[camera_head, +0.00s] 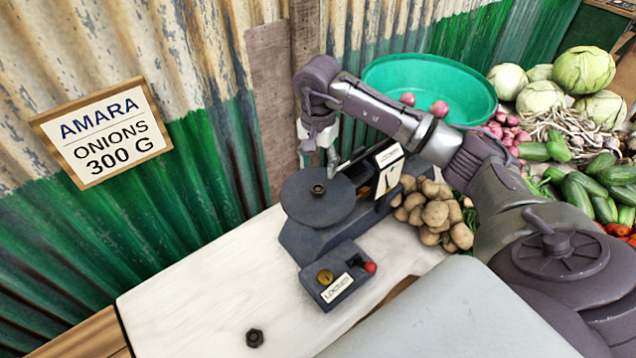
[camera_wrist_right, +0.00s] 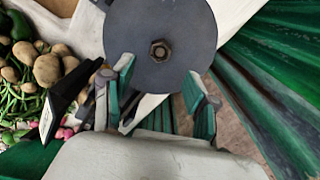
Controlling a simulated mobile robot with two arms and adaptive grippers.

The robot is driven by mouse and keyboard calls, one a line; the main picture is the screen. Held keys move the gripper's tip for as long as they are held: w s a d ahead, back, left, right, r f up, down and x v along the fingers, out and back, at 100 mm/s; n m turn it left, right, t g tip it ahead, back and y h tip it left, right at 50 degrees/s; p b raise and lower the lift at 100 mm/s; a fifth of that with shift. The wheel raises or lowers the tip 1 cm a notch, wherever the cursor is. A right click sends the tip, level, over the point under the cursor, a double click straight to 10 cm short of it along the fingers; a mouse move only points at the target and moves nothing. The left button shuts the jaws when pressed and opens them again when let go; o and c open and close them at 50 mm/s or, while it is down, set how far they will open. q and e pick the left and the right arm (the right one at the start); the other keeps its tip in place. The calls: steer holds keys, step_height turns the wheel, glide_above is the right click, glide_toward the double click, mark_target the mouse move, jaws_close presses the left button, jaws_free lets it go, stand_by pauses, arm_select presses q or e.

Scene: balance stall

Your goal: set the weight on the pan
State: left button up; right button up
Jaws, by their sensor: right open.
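A dark hex-nut weight (camera_head: 318,189) lies on the round dark pan (camera_head: 300,205) of the balance, near its middle. In the right wrist view the same weight (camera_wrist_right: 160,50) sits on the pan (camera_wrist_right: 185,22) beyond my fingertips. A second dark hex nut (camera_head: 255,338) lies on the white table near the front. My right gripper (camera_head: 328,158) is above the far edge of the pan. In the right wrist view its fingers (camera_wrist_right: 160,78) are spread and empty, apart from the weight. My left gripper is not in view.
The balance has a labelled upright (camera_head: 388,170) and a front block with a brass disc and red knob (camera_head: 370,267). Potatoes (camera_head: 435,213) and a green basin (camera_head: 430,80) are close by on the right. A wall sign (camera_head: 103,132) reads "AMARA ONIONS 300 G". The table's left part is clear.

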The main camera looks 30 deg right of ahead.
steer(key=shift+r+b, duration=0.5)
steer(key=shift+r, duration=1.9)
steer(key=shift+f, duration=0.1)
